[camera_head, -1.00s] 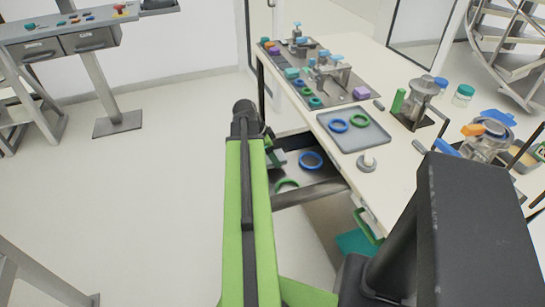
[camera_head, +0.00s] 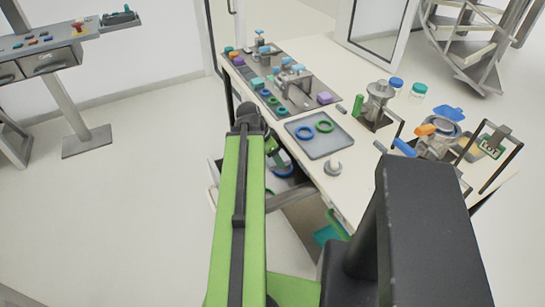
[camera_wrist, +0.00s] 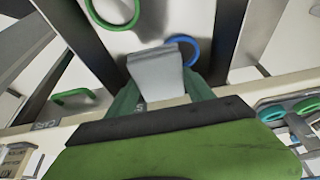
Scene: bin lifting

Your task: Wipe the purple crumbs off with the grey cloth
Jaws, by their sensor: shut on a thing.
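My gripper (camera_wrist: 160,88) is shut on a grey, smooth-faced piece that looks like the grey cloth (camera_wrist: 154,68), held between its green fingers in the wrist view. In the head view my gripper (camera_head: 272,148) is partly hidden behind my green arm, at the table's near left side above an open drawer (camera_head: 295,187). The held piece is not clear there. In the wrist view a blue ring (camera_wrist: 182,50) and a green ring (camera_wrist: 112,14) lie in the drawer beyond the held piece. I cannot make out any purple crumbs in either view.
The cream table (camera_head: 350,185) carries a grey tray (camera_head: 318,146) with two rings, a fixture plate with coloured blocks, a metal grinder (camera_head: 378,100), jars and a framed sign (camera_head: 492,141). A control stand (camera_head: 60,95) is at the left. Floor between is clear.

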